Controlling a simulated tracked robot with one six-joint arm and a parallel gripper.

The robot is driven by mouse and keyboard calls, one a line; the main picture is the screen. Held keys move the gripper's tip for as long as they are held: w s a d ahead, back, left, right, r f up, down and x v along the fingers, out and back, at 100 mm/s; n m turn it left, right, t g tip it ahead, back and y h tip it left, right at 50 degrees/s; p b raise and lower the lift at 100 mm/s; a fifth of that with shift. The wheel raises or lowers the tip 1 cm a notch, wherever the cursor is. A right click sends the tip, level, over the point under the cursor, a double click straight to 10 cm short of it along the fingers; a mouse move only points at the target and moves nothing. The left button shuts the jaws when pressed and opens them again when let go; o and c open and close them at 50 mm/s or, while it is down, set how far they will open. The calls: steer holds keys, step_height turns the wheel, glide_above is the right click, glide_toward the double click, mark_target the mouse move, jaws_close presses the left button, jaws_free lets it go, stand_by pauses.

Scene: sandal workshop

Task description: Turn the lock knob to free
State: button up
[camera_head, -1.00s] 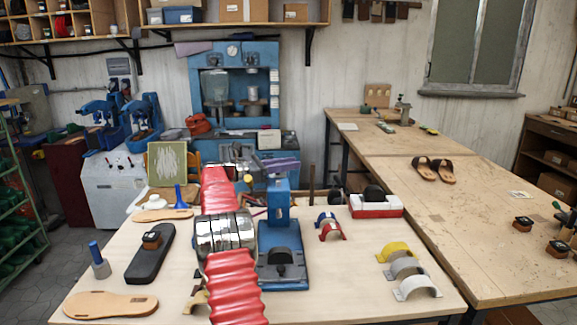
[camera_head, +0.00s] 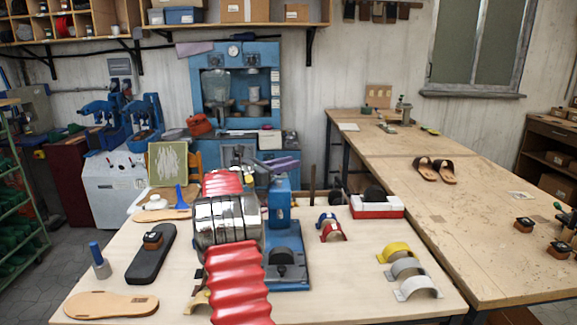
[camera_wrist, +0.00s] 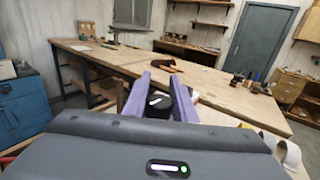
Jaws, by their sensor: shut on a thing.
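The blue press (camera_head: 287,240) stands on the light workbench, partly behind my red and chrome arm. My gripper (camera_head: 283,163) has purple fingers and is at the top of the press. In the wrist view, my gripper (camera_wrist: 159,100) is shut on the black lock knob (camera_wrist: 158,106), one finger on each side. A white mark shows on the knob's top. The knob is hidden or too small to make out in the head view.
Coloured arches (camera_head: 408,270) lie to the right on the bench, and a red and white box (camera_head: 376,210) lies behind them. A bigger table (camera_head: 470,225) with sandals (camera_head: 436,170) stands to the right.

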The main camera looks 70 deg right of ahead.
steer(key=shift+s, duration=0.1)
steer(key=o, duration=1)
steer(key=shift+o, duration=0.2)
step_height(320, 180, up, 10)
